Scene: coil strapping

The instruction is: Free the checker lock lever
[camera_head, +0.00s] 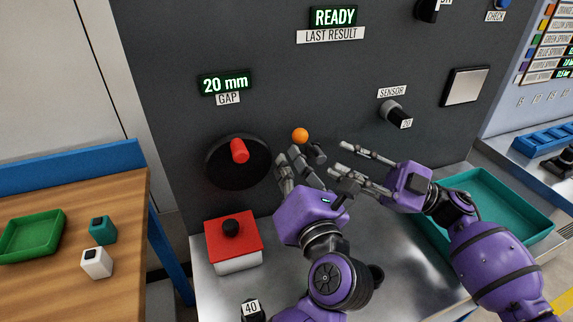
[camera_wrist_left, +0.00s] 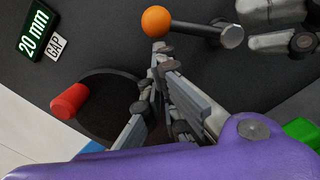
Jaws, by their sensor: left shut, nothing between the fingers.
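The lever has an orange ball knob (camera_head: 300,135) and a dark pivot (camera_head: 317,154) on the grey machine panel. In the left wrist view the ball (camera_wrist_left: 156,20) sits on a thin rod running right to a grey cylinder (camera_wrist_left: 232,37). My left gripper (camera_head: 288,164) is shut and empty, with its fingertips just below the ball; I cannot tell whether they touch it. My right gripper (camera_head: 338,158) is open and empty, to the right of the lever. Part of the lever's lower side is hidden by my left fingers.
A red knob on a black disc (camera_head: 239,152) is left of the lever. A sensor knob (camera_head: 392,112) is upper right. A teal tray (camera_head: 520,218) lies at right. A wooden table (camera_head: 125,200) stands left.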

